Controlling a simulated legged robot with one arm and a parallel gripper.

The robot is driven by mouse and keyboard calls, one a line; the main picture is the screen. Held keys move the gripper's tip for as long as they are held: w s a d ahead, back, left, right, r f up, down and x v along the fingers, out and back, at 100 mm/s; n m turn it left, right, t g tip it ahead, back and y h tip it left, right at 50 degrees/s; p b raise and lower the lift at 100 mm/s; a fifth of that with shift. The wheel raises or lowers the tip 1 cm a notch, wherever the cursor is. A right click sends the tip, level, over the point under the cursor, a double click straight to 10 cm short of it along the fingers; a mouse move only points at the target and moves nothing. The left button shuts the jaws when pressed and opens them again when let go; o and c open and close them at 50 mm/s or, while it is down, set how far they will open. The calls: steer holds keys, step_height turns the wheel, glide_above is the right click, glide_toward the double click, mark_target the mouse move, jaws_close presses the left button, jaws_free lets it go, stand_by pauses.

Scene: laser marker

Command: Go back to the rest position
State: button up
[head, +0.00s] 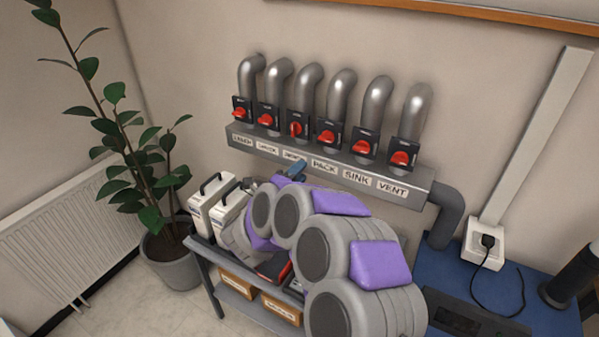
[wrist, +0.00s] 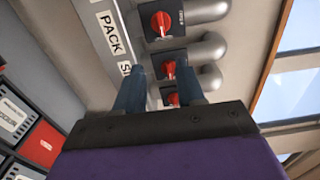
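My gripper (head: 291,170) is at the end of my arm in the head view, just below and in front of the labelled grey duct on the wall. In the wrist view, its two blue fingers stand apart with nothing held between them, so my gripper (wrist: 161,76) is open. Behind the fingers, the wrist view shows red knobs on dark plates, one of them the upper red knob (wrist: 161,24). A PACK label (wrist: 110,35) is left of the fingers. My arm hides part of the cart below.
The grey duct (head: 410,190) carries several valves with upright pipes. Two white cases (head: 212,203) stand on the cart's left end. A potted plant (head: 172,262) and radiator (head: 70,235) are left. A blue surface (head: 535,310) with a cabled white socket box (head: 483,246) is right.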

steer(key=a+r+n+y, duration=0.5)
steer(key=a+n+y, duration=0.3)
steer(key=y, duration=0.2)
steer(key=s+a+r+n+g+y, duration=0.1)
steer(key=s+a+n+g+y, duration=0.3)
steer(key=s+n, duration=0.5)
steer(key=s+d+f+n+g+h, duration=0.1)
steer(key=s+d+g, duration=0.3)
steer(key=s, duration=0.9)
steer(key=s+d+f+n+g+h, duration=0.1)
steer(key=s+d+f+n+g, duration=0.2)
steer(key=s+d, duration=0.7)
steer(key=s+d+f+n+g+h, duration=0.2)
steer(key=s+d+n+g, duration=0.2)
steer(key=s, duration=1.3)
steer(key=d+g, duration=0.1)
steer(key=d, duration=0.2)
steer(key=shift+s+f+g, duration=0.35)
steer(key=shift+g, duration=0.05)
steer(key=shift+w, duration=0.1)
